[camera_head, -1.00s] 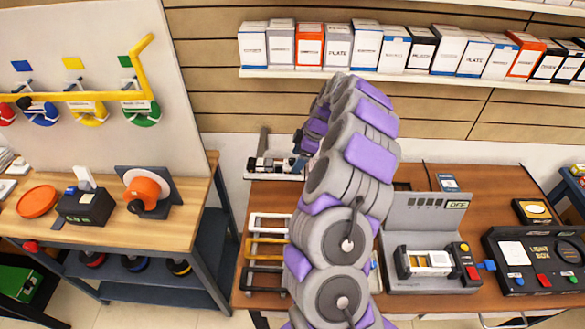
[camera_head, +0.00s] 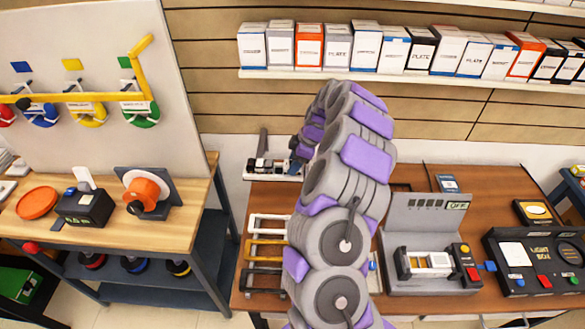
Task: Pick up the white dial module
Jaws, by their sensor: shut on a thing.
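My gripper (camera_head: 294,164) is at the back left of the brown table, seen from behind, with my arm covering part of it. It is shut on a small black and white piece (camera_head: 264,164), which I take to be the white dial module. The piece is at the grey stand (camera_head: 256,177) with an upright post. It is too small to tell whether it touches the stand, and its dial face does not show clearly.
The brown table (camera_head: 400,297) holds a grey tester marked OFF (camera_head: 425,222), a black light box (camera_head: 540,285) and a wire rack (camera_head: 266,250). A wooden bench (camera_head: 150,232) stands left across a gap. Boxes line the wall shelf (camera_head: 400,76).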

